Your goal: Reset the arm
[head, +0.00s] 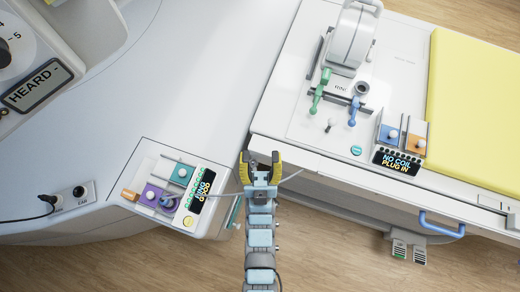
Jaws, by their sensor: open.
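My gripper (261,166) shows in the middle of the head view, with its two dark and yellow fingers apart and nothing seen between them. My arm runs straight down from it to the bottom edge. The fingers are close to the near left corner of the white table (282,148). I cannot tell whether they touch it. A thin cable seems to pass behind or by the gripper on both sides.
Left of the gripper is a control box (150,172) with coloured sliders and a lit display. The table bears a white coil (352,38), green (320,92) and blue (354,110) levers, a "NO COIL PLUG IN" panel (396,163) and a yellow mat (480,100). A blue handle (441,228) juts from its side.

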